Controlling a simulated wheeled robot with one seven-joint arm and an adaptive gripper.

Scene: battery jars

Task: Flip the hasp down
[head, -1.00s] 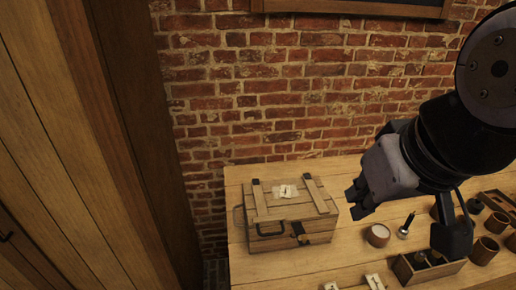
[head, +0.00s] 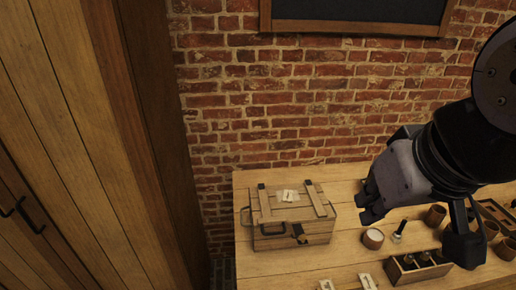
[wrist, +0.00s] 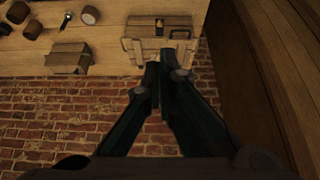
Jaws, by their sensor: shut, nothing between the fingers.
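A wooden chest (head: 272,237) with its lid down stands at the left end of the table. Its dark metal hasp (head: 300,234) is on the front, right of the black handle; whether it lies flat or stands off the front is too small to tell. My gripper (head: 366,206) is right of the chest, apart from it and above the table, with its fingers shut and empty. In the wrist view, the fingers (wrist: 163,72) overlap the edge of the chest (wrist: 145,48), and a dark fitting with a brass-coloured patch shows on the chest.
A white-topped round jar (head: 373,238), an upright metal-tipped tool (head: 399,231) and a divided wooden box (head: 418,270) stand right of the chest. Several brown cups are farther right. Pale pieces (head: 367,282) lie near the front. A brick wall (head: 260,120) is behind, a wooden cupboard (head: 70,130) left.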

